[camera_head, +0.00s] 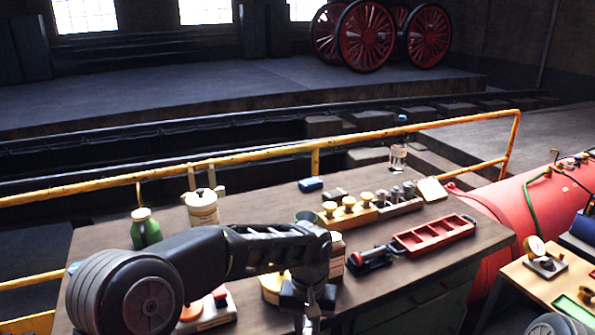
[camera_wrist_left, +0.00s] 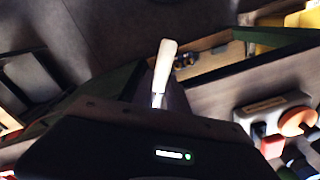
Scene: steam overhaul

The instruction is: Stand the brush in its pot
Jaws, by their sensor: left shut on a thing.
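My left gripper (camera_head: 308,304) hangs low over the front edge of the wooden workbench (camera_head: 250,207), pointing down. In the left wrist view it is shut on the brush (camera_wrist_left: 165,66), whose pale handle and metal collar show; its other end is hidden. I cannot make out the brush in the head view. A small green round container (camera_head: 307,215), which may be the pot, stands behind my left forearm and is partly hidden by it. My right gripper is not in view.
A green bottle (camera_head: 145,229) and cream can (camera_head: 202,207) stand at the bench's left. A block with brass-topped pieces (camera_head: 347,213), a red tray (camera_head: 433,236) and a clear bottle (camera_head: 398,157) are to the right. A yellow rail (camera_head: 250,155) runs behind.

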